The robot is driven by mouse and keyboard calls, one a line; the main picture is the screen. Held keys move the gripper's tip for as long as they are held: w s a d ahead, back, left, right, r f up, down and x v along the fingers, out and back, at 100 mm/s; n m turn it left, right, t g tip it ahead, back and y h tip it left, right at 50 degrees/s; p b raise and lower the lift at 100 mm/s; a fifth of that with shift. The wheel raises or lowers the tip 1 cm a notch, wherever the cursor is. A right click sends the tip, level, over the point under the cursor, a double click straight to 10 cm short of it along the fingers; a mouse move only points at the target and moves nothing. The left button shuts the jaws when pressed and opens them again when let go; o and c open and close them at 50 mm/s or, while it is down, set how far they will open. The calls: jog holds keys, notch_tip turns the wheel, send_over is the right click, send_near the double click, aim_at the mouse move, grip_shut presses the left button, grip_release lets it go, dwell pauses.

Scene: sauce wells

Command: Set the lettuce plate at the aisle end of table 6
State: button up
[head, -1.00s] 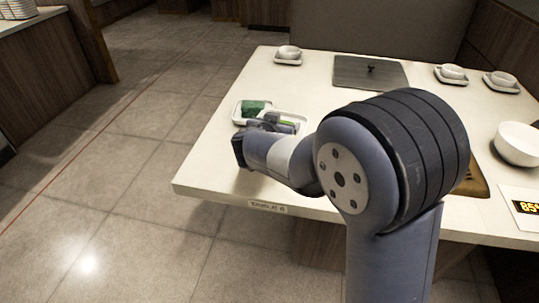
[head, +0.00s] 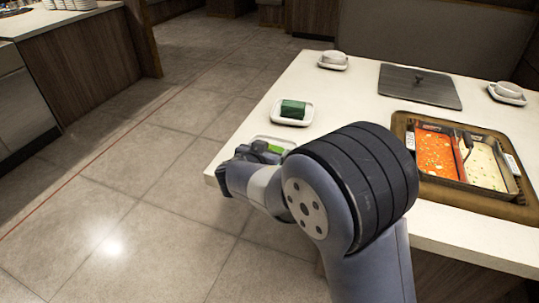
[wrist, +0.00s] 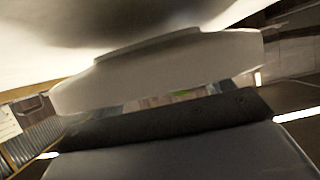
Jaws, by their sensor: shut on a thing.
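The lettuce plate (head: 284,143) is a small white dish with bright green on it, partly hidden behind my arm in the head view. It is at the near left corner of the table (head: 226,172), beside the floor aisle. My gripper (head: 250,154) is shut on the plate's near side. In the wrist view the pale plate (wrist: 160,75) fills the middle, close to the dark jaw. I cannot tell whether the plate touches the tabletop or is held just above it.
A white dish with a dark green block (head: 293,110) stands just beyond the lettuce plate. A split pot (head: 440,156) of red and pale soup is sunk in the table at right. A grey lid (head: 420,85) and small bowls (head: 335,58) stand farther back. The aisle floor (head: 130,165) is clear.

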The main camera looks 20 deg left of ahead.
jog(key=shift+f, duration=0.6)
jog(key=shift+f+b, duration=0.2)
jog(key=shift+b, duration=0.15)
jog(key=o, duration=1.2)
jog(key=shift+o, duration=0.2)
jog(key=shift+r+p, duration=0.25)
jog(key=shift+p, duration=0.15)
jog(key=v, duration=1.2)
jog(key=shift+f, duration=0.15)
